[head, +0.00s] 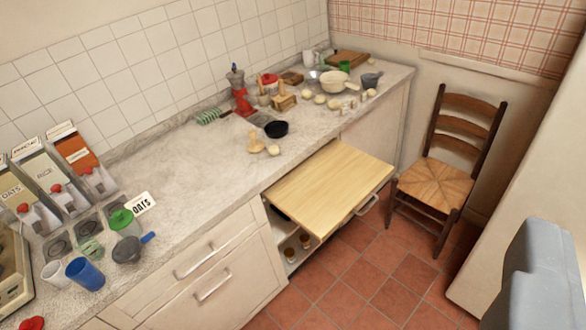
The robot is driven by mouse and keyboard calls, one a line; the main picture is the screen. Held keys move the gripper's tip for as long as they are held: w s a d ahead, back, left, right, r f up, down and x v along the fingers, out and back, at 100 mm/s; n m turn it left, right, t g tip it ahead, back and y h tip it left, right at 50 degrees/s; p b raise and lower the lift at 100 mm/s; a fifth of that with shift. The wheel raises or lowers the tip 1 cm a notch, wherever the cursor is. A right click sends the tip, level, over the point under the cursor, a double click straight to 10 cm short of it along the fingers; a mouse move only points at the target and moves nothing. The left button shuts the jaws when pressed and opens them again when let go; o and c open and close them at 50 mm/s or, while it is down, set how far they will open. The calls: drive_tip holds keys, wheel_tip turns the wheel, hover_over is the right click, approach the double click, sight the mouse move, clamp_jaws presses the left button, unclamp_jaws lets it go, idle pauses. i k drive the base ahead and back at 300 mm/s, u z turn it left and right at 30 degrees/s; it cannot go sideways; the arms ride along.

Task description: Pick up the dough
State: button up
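Several pale, round lumps that look like dough (320,99) lie on the far part of the counter. They are near a cream pan (335,82); one more pale lump (371,92) lies to its right. They are small in the picture, so I cannot be sure that all are dough. A smaller pale ball (273,150) lies nearer, beside a light wooden piece. No gripper fingers show. A smooth grey block, which may be part of my arm, fills the lower right corner.
A wooden board (330,185) juts out from the counter front over the tiled floor (345,285). A wooden chair (448,165) stands right of it. A black bowl (276,129) and a red grinder (242,100) stand on the counter. Dispensers (48,185) and cups are at left.

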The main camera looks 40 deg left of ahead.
sight(273, 149)
drive_tip(key=u, duration=0.15)
drive_tip(key=k, duration=0.25)
drive_tip(key=z, duration=0.65)
drive_tip(key=i, duration=1.25)
drive_tip(key=u, duration=0.75)
drive_tip(key=i, duration=0.95)
drive_tip(key=u, duration=0.9)
drive_tip(key=i, duration=0.35)
drive_tip(key=u, duration=0.35)
